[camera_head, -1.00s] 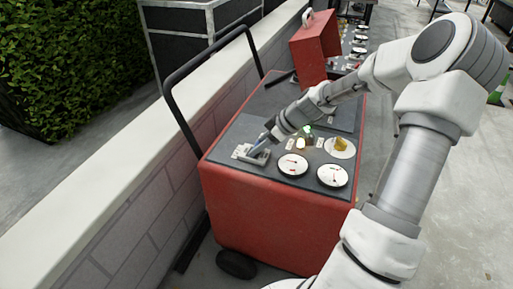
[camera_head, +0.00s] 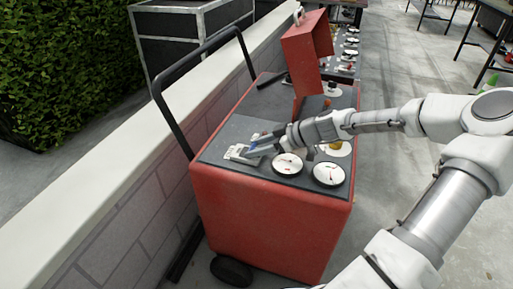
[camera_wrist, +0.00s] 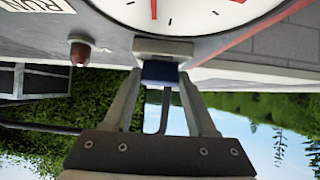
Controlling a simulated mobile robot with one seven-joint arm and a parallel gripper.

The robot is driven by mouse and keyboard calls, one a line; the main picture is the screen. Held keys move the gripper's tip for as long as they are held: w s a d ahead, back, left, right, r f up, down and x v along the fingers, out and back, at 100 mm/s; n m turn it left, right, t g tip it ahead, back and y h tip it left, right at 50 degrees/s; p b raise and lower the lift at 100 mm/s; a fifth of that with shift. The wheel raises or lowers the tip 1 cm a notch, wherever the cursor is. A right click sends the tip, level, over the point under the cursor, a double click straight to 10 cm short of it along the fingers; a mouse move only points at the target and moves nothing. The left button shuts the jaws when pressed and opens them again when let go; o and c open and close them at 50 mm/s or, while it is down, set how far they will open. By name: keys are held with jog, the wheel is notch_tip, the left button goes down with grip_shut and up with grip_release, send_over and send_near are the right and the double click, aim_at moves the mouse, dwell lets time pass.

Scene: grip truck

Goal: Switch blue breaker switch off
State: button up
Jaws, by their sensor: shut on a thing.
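The blue breaker switch shows in the wrist view as a small dark blue block (camera_wrist: 160,72) on a grey base (camera_wrist: 163,48), below a white dial. In the head view its grey base (camera_head: 238,153) sits at the left front of the red cart's dark top panel. My gripper (camera_head: 256,147) reaches in from the right, low over the panel. In the wrist view the gripper (camera_wrist: 161,78) has a finger on each side of the blue block and is shut on it. The fingers and wrist partly hide the switch in the head view.
Two white dials (camera_head: 288,163) (camera_head: 328,173) lie right of the switch on the red cart (camera_head: 270,222). A black handle bar (camera_head: 172,117) rises at the cart's left. A low wall (camera_head: 90,190) runs along that side. A raised red box lid (camera_head: 306,45) stands behind.

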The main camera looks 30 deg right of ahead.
jog(key=o, duration=1.4)
jog(key=shift+c, duration=0.2)
jog(key=p+v, duration=0.5)
jog(key=v, duration=1.2)
jog(key=shift+s+p, duration=0.2)
jog(key=shift+p, duration=0.1)
jog(key=shift+d, duration=0.1)
